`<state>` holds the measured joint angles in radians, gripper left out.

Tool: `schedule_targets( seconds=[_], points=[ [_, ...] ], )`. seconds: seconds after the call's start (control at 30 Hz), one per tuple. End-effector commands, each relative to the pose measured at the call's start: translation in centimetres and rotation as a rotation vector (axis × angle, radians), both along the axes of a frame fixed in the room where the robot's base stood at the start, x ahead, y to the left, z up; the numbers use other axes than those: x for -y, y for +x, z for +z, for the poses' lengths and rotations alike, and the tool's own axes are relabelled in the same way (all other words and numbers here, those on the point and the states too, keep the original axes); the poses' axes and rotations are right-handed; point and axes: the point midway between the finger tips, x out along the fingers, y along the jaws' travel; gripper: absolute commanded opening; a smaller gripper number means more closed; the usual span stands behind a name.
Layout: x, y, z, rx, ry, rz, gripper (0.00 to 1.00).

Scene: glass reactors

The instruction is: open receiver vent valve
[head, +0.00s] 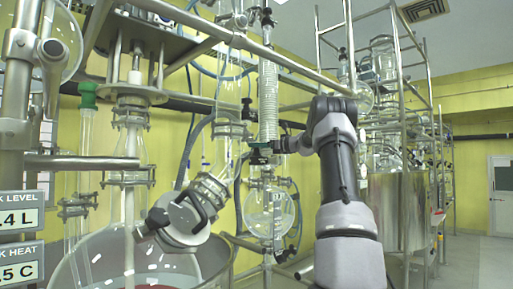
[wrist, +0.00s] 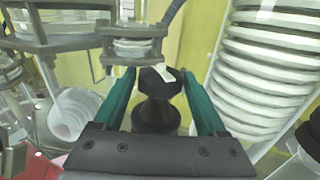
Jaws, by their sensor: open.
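A black valve knob (wrist: 157,112) with a white mark on its top stands between the two teal fingers of my gripper (wrist: 158,76) in the wrist view. The fingers are open, with a visible gap on each side of the knob. In the head view my gripper (head: 264,150) reaches in from the right, just below the coiled glass condenser (head: 268,100) and above the round glass receiver flask (head: 268,214). The knob between the fingers cannot be made out in the head view. I cannot tell from the frames whether the valve is open or closed.
A ribbed coil (wrist: 265,65) runs close to the right finger in the wrist view, and a clamped glass joint (wrist: 133,45) lies just beyond the knob. In the head view, metal frame tubes (head: 290,62) cross above my arm. A steel vessel (head: 400,208) stands at the right.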

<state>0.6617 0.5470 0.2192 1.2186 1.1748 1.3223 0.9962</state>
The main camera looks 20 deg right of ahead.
Motion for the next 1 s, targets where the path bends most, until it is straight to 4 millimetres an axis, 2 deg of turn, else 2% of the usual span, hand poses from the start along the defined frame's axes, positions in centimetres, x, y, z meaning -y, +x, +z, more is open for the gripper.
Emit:
schedule_targets(
  seconds=[0.37, 0.4, 0.53, 0.57, 0.73, 1.0],
  points=[
    [-0.42, 0.51, -0.01, -0.001, -0.001, 0.0, 0.74],
    [-0.41, 0.5, -0.01, -0.001, -0.001, 0.0, 0.59],
    [-0.41, 0.49, -0.01, -0.001, -0.001, 0.0, 0.09],
    [-0.41, 0.49, -0.01, -0.001, -0.001, 0.0, 0.06],
    [-0.32, 0.62, -0.07, 0.001, 0.0, 0.037, 0.06],
    [-0.31, 0.69, 0.0, 0.004, -0.001, 0.245, 0.06]
  ],
)
